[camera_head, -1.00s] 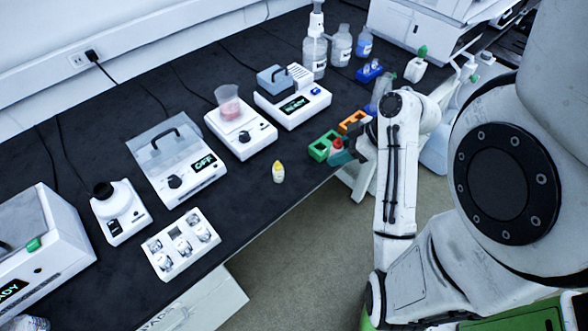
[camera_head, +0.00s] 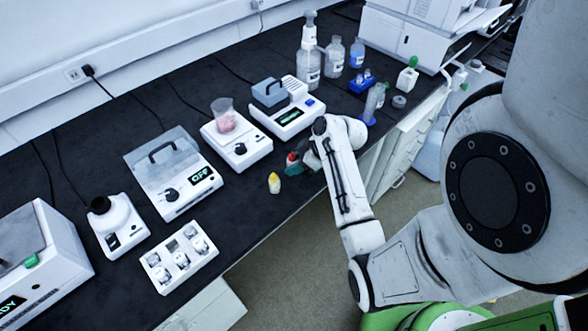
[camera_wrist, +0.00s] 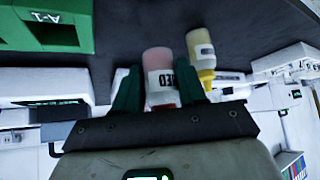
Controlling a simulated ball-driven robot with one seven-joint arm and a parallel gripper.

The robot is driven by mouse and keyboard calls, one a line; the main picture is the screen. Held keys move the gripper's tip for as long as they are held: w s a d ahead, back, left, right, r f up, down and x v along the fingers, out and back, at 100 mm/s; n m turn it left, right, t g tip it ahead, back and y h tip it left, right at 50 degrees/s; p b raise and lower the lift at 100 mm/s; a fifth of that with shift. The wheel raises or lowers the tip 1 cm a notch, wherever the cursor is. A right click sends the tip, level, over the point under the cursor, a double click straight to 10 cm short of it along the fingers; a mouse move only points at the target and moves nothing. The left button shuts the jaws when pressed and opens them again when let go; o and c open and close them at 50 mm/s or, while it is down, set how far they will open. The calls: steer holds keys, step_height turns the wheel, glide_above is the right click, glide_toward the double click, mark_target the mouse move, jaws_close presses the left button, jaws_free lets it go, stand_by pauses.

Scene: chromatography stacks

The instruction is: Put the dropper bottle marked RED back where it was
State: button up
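The dropper bottle marked RED (camera_wrist: 158,72) is between the green fingers of my gripper (camera_wrist: 159,92) in the wrist view. Part of its label shows, and its red cap end points toward the gripper body. My gripper is shut on it. In the head view, the red cap (camera_head: 291,158) shows at my gripper (camera_head: 297,166), over the bench near its front edge. A yellow-capped dropper bottle (camera_head: 274,183) stands close by to the left; it also shows right of the RED bottle in the wrist view (camera_wrist: 203,55). I cannot tell whether the RED bottle touches the bench.
A green block marked A-1 (camera_wrist: 52,30) is at upper left in the wrist view; my arm hides it in the head view. A stirrer with a pink-filled beaker (camera_head: 236,146) stands behind the gripper. Dark bench between is clear.

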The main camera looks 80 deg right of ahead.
steer(key=shift+w+d+f+p, duration=0.1)
steer(key=shift+w+f+p, duration=0.1)
steer(key=shift+f, duration=0.7)
steer(key=shift+w+f+p, duration=0.1)
steer(key=shift+f+p, duration=0.05)
steer(key=shift+f, duration=0.75)
steer(key=shift+f, duration=0.1)
steer(key=o, duration=0.6)
steer(key=shift+c, duration=0.2)
steer(key=shift+r, duration=0.2)
steer(key=v, duration=1.2)
steer(key=w+a+f+g+y, duration=0.1)
steer(key=w+a+f+g, duration=0.15)
steer(key=a, duration=0.55)
steer(key=w+a+f+g+y, duration=0.1)
steer(key=w+a+g, duration=0.15)
steer(key=a, duration=0.55)
steer(key=s+a+g+h, duration=0.2)
steer(key=s+a, duration=0.1)
steer(key=a, duration=0.9)
steer(key=shift+s+a+m, duration=0.25)
steer(key=shift+a+m, duration=0.05)
